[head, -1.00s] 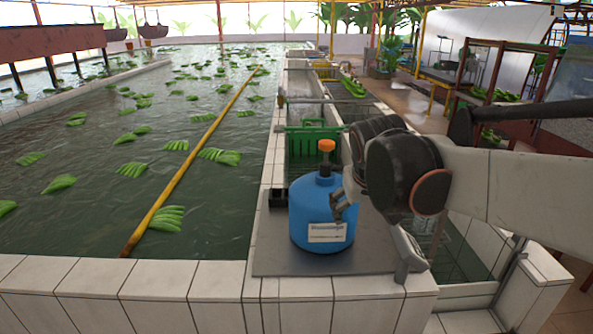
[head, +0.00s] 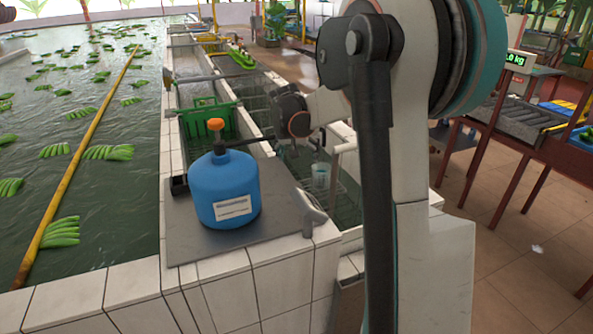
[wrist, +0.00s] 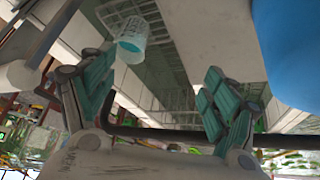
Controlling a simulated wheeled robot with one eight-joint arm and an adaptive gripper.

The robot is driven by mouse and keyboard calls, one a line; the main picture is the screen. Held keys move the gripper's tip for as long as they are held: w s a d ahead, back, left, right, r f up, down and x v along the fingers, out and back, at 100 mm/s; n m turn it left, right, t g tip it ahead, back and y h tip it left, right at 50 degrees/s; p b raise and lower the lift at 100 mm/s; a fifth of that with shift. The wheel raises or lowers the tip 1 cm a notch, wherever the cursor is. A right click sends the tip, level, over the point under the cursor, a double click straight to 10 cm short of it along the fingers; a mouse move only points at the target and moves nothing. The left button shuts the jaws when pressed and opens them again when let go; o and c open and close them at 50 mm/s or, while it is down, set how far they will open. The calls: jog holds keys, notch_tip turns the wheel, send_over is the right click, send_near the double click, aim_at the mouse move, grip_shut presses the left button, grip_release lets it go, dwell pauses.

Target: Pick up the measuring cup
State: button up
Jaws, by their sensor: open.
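The measuring cup (head: 320,177) is a small clear cup with a bluish tint, to the right of the blue jug in the head view, over the narrow basin. In the wrist view the cup (wrist: 131,38) shows at the upper left, beyond the left finger and against a wire rack. My gripper (wrist: 157,88) is open, with teal finger pads wide apart and nothing between them.
A blue jug (head: 224,190) with an orange cap stands on a grey slab (head: 183,240) close to my gripper. A green crate (head: 206,120) sits in the trough behind. A pale pipe (head: 343,149) stands near the cup. A large pool with banana bunches lies left.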

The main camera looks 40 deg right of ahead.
aim_at(321, 174)
jog(key=w+d+f+m, duration=0.1)
jog(key=d+f, duration=0.2)
jog(key=f, duration=0.1)
jog(key=w+d+f+b, duration=0.1)
jog(key=d+f, duration=0.2)
jog(key=d, duration=0.1)
jog(key=w+d+f+m, duration=0.1)
jog(key=d+f, duration=0.3)
jog(key=shift+d+f+m+g+h, duration=0.1)
jog(key=shift+f+m+g+h, duration=0.2)
jog(key=shift+f+g, duration=0.1)
jog(key=shift+b+x, duration=1.1)
jog(key=shift+x, duration=1.55)
jog(key=shift+s+d+r, duration=0.1)
jog(key=shift+d, duration=0.05)
jog(key=shift+c, duration=0.2)
jog(key=c, duration=1.2)
jog(key=shift+o, duration=0.2)
jog(key=shift+r, duration=0.1)
